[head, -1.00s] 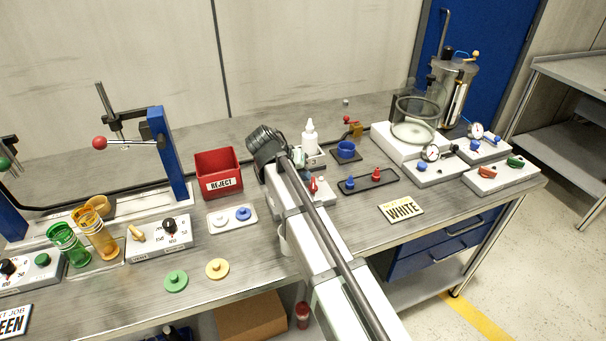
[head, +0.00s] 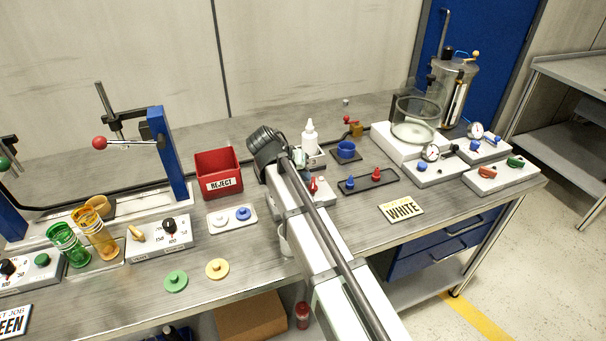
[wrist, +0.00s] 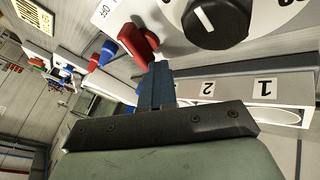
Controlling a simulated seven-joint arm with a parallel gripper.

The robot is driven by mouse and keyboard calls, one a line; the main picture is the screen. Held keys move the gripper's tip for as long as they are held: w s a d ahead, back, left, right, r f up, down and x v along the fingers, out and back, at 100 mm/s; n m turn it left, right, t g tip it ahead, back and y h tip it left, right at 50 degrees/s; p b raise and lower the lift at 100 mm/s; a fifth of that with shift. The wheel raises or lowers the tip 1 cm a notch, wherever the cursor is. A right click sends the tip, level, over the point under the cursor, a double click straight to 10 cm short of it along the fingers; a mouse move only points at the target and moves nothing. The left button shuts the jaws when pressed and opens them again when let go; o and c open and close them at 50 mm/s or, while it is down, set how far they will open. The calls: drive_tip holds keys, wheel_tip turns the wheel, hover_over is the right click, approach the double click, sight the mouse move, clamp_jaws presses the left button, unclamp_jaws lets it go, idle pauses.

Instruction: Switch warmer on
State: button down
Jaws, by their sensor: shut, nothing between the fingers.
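The warmer's white panel (wrist: 258,45) fills the top of the wrist view, tilted, with a black dial (wrist: 216,22) and an OFF label. A red switch lever (wrist: 133,43) stands on it beside the label. My gripper (wrist: 157,68) is shut and empty, its blue-grey fingertips right by the lever's lower end. I cannot tell whether they touch it. In the head view my arm covers most of the warmer panel; the red lever (head: 314,184) shows just to the right of the arm. The fingertips are hidden there.
A black tray (head: 363,186) with blue and red pegs lies right of the arm. A white bottle (head: 309,136) and a blue cup (head: 347,149) stand behind. The red REJECT bin (head: 217,172) is to the left. A strip numbered 1 and 2 (wrist: 235,91) is close to the fingers.

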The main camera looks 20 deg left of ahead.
drive_tip(key=shift+s+d+f, duration=0.1)
drive_tip(key=shift+s+d, duration=0.1)
drive_tip(key=shift+d, duration=0.25)
drive_tip(key=shift+s+d, duration=0.2)
drive_tip(key=shift+d, duration=0.25)
drive_tip(key=s+a+r, duration=0.4)
drive_tip(key=a+r, duration=0.1)
drive_tip(key=r, duration=0.3)
drive_tip(key=shift+a, duration=0.25)
drive_tip(key=shift+w+r, duration=0.1)
